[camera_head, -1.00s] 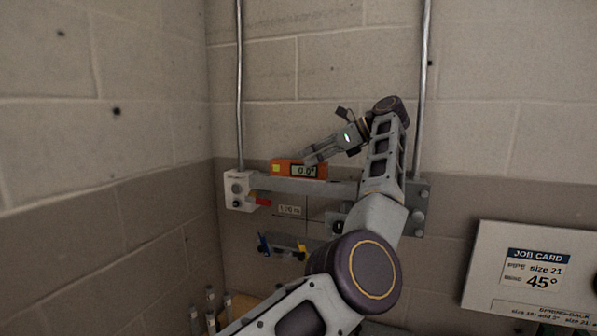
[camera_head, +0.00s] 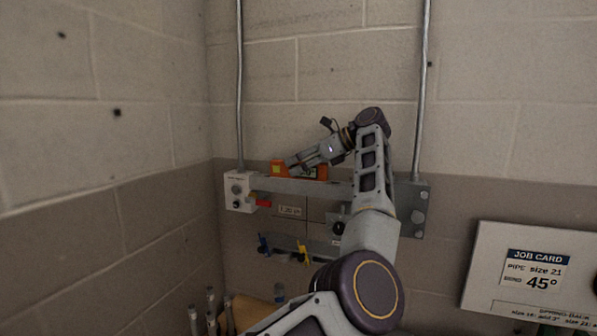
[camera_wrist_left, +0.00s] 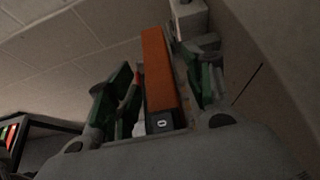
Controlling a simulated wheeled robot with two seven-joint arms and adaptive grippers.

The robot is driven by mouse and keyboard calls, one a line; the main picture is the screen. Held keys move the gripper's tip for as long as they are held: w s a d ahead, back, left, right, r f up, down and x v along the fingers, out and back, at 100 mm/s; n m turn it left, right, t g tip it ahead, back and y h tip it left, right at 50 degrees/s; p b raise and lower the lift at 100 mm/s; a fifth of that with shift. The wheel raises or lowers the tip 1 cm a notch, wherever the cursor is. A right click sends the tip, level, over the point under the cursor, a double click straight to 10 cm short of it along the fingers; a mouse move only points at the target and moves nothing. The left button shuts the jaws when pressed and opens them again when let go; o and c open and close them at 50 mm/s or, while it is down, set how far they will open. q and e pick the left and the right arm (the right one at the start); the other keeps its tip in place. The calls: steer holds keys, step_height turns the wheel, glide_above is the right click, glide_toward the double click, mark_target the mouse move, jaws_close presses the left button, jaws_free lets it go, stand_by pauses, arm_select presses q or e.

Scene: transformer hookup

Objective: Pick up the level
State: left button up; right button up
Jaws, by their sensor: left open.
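The level is an orange box with a small display. In the head view the level (camera_head: 277,169) sits on the grey rail against the wall, partly hidden behind my left gripper. My left gripper (camera_head: 292,165) reaches in from the right side of the level, in front of it. In the left wrist view the orange level (camera_wrist_left: 160,75) lies lengthwise between the two open green-padded fingers of my left gripper (camera_wrist_left: 158,90), with its dark end near the palm. I cannot tell whether the fingers touch it. My right gripper is not in view.
The grey rail (camera_head: 330,187) runs between a white box (camera_head: 239,191) and a grey bracket (camera_head: 413,205). Two vertical metal pipes rise above it. Clips hang on a lower bar. A job card (camera_head: 535,270) is at the right.

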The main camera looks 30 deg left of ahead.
arm_select(q)
steer(key=shift+a, duration=0.2)
stand_by(0.4)
jaws_close()
stand_by(0.3)
steer(key=shift+r+p, duration=0.55)
steer(key=shift+r, duration=4.4)
